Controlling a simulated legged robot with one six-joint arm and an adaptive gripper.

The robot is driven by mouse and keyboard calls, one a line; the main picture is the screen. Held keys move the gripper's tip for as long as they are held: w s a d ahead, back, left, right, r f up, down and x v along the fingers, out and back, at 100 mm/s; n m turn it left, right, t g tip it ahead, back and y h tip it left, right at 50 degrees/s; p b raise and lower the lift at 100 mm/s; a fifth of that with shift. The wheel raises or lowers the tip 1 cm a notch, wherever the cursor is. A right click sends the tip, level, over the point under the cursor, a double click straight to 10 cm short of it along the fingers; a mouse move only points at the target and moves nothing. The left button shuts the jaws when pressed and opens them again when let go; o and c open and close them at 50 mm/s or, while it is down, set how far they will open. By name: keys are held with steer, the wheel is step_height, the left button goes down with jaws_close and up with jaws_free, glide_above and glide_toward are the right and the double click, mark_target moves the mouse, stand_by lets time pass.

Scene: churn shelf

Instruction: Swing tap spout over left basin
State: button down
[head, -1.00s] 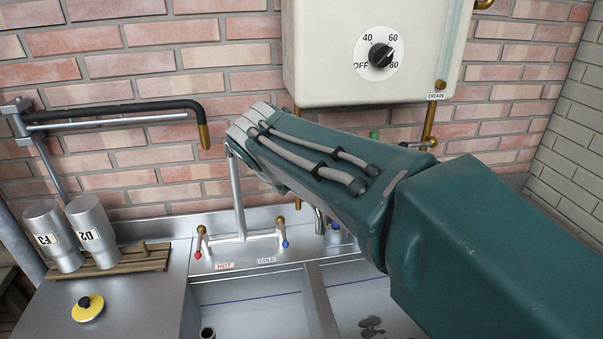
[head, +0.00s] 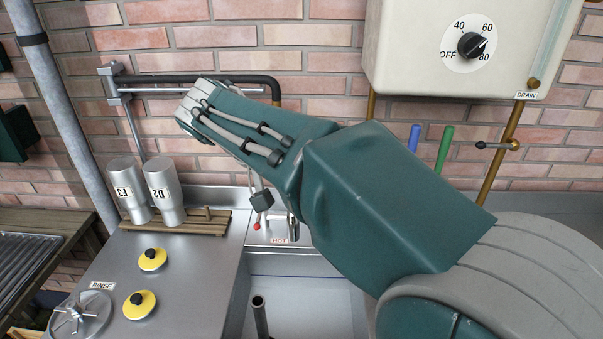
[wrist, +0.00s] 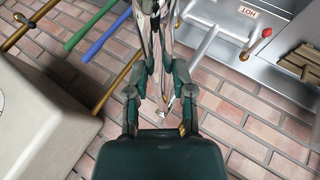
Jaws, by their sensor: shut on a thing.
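The tap spout, a shiny chrome curved pipe, shows in the wrist view (wrist: 155,38) between the fingers of my gripper (wrist: 163,72). The fingers are closed around it. A straight grey tap pipe (wrist: 197,52) runs beside it. In the head view my forearm hides most of the tap; a chrome piece (head: 292,226) shows under it, above the sink's back edge. The red hot handle (head: 257,226) and HOT label (head: 279,241) are in view; the cold handle is hidden. The left basin (head: 310,287) is partly visible below my arm. The right basin is hidden.
A white water heater (head: 418,40) hangs at upper right, with brass pipes and blue (head: 414,138) and green (head: 444,147) rods below. Two metal cups (head: 163,190) stand on a wooden rack left of the basin. A black wall pipe (head: 190,78) passes behind my wrist.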

steer(key=shift+a, duration=0.1)
stand_by(0.3)
steer(key=shift+c, duration=2.4)
jaws_free()
steer(key=shift+w, duration=0.1)
steer(key=v, duration=1.2)
steer(key=shift+f, duration=0.1)
